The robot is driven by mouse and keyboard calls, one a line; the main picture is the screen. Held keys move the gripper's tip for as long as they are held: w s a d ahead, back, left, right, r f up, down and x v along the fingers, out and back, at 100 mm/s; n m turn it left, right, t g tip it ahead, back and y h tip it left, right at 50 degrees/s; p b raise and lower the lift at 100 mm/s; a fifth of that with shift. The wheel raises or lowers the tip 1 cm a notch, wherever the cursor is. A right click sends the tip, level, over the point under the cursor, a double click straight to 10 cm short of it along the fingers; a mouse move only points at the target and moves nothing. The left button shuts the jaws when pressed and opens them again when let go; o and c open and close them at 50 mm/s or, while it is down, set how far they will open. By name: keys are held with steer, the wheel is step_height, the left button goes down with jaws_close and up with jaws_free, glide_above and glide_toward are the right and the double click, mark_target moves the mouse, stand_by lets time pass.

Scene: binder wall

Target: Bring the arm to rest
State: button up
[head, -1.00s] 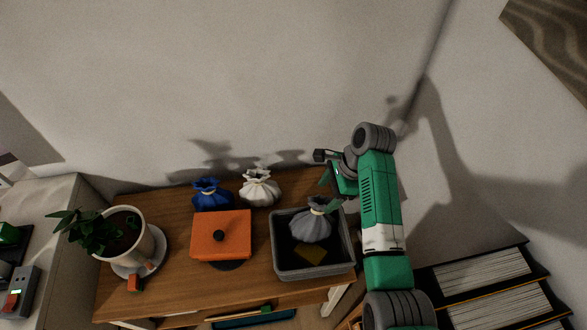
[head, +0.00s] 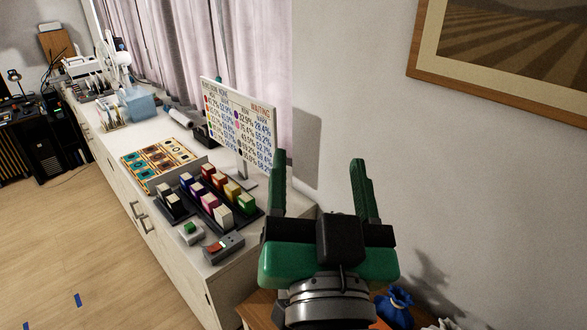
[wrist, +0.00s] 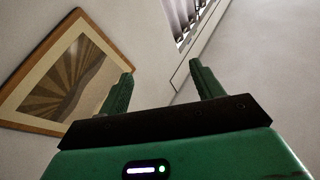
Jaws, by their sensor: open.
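My gripper (head: 318,190) stands raised in the lower middle of the head view, with its two green fingers pointing up and spread apart. It is open, with nothing between the fingers. In the wrist view the fingers (wrist: 163,90) also stand apart and empty, in front of bare wall and ceiling. The rest of my arm is mostly out of view below the gripper.
A white counter (head: 215,268) at the left carries a dark rack of coloured blocks (head: 212,200) and a display board (head: 240,122). A blue bag (head: 395,306) sits at the bottom edge, right of my gripper. A framed picture (head: 500,55) hangs on the wall. Open floor (head: 60,240) lies at the left.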

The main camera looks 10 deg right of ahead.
steer(key=s+a+r+n+t+y, duration=0.1)
steer(key=s+a+r+n+t, duration=0.2)
steer(key=s+a+r, duration=0.3)
steer(key=shift+s+r+n+y, duration=0.15)
steer(key=shift+s+n+y, duration=0.2)
steer(key=shift+s, duration=0.4)
